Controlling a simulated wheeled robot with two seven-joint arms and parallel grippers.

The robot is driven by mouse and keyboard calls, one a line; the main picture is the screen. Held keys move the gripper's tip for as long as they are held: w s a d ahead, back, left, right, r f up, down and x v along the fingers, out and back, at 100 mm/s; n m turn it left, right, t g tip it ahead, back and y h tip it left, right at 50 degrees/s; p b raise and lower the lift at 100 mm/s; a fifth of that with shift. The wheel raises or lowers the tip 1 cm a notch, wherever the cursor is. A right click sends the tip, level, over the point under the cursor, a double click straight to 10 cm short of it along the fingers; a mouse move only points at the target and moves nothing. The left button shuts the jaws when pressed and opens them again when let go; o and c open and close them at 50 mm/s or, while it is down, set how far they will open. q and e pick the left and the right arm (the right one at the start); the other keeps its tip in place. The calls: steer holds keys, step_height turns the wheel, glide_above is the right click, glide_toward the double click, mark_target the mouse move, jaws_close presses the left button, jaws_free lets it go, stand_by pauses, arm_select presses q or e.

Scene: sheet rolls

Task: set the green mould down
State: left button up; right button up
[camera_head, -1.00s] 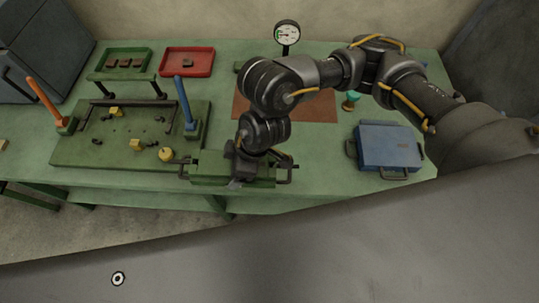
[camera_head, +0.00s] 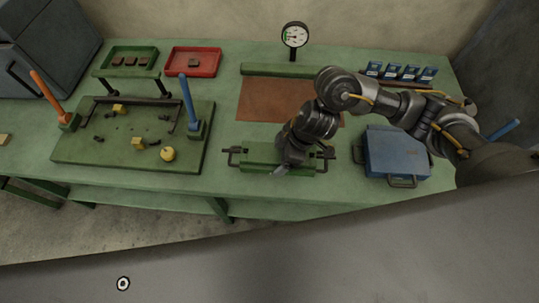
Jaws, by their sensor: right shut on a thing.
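The green mould (camera_head: 262,156) is a flat green block with a dark handle at each end. It is at the front of the green table, just in front of the brown mat (camera_head: 262,103). My right gripper (camera_head: 290,160) is over the mould and shut on it; the fingertips are partly hidden by my wrist. I cannot tell whether the mould touches the table or hangs just above it. My left gripper is not in view.
A blue mould (camera_head: 395,150) lies close on the right. A green press plate (camera_head: 75,149) with orange and blue levers is on the left. A dial gauge (camera_head: 295,36), a red tray (camera_head: 193,73) and several blue cards (camera_head: 409,73) stand behind. The brown mat is largely bare.

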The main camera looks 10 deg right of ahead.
steer(key=shift+w+d+f, duration=0.3)
steer(key=shift+d+f, duration=0.1)
steer(key=shift+f, duration=0.15)
steer(key=f, duration=0.2)
steer(key=shift+w+d+f, duration=0.1)
steer(key=shift+d+f, duration=0.2)
steer(key=shift+f, duration=0.05)
steer(key=shift+a+f, duration=0.1)
steer(key=shift+f, duration=0.3)
steer(key=o, duration=1.6)
steer(key=shift+f+b, duration=0.25)
steer(key=shift+b, duration=0.05)
steer(key=shift+c, duration=0.2)
steer(key=o, duration=0.4)
steer(key=shift+c, duration=0.2)
steer(key=p+v, duration=0.1)
steer(key=v, duration=1.1)
steer(key=shift+d+r+p, duration=0.1)
steer(key=shift+d+p, duration=0.1)
steer(key=shift+p, duration=0.1)
